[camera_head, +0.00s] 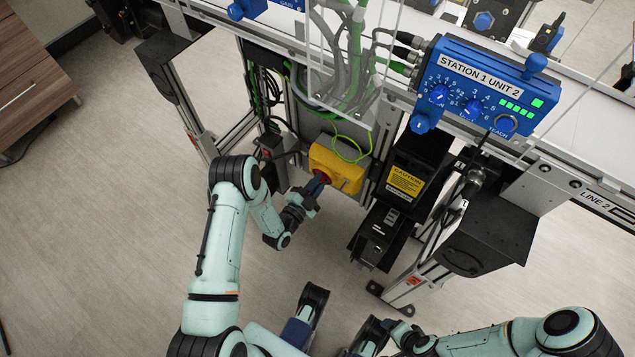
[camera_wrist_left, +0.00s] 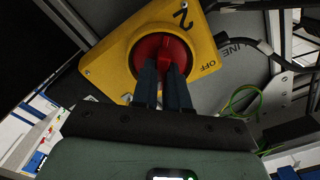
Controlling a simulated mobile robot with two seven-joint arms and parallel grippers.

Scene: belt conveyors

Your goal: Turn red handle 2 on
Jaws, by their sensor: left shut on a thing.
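A yellow switch box (camera_head: 346,173) hangs under the conveyor frame in the head view. The box also fills the top of the left wrist view (camera_wrist_left: 112,62), marked with a black "2" and "OFF". Its round red handle (camera_wrist_left: 163,48) sits on the front face. My left gripper (camera_head: 317,184) reaches the handle from the lower left. In the wrist view its two dark fingers (camera_wrist_left: 163,88) are closed around the handle's grip, hiding part of it. An ON mark is not visible. My right arm shows at the bottom right of the head view; its fingers cannot be made out.
A black unit with a yellow caution label (camera_head: 405,182) stands just right of the box. A blue panel marked STATION 1 UNIT 2 (camera_head: 484,88) is above right. Green and grey cables (camera_head: 348,65) hang above the box. The floor (camera_head: 110,220) at left is clear.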

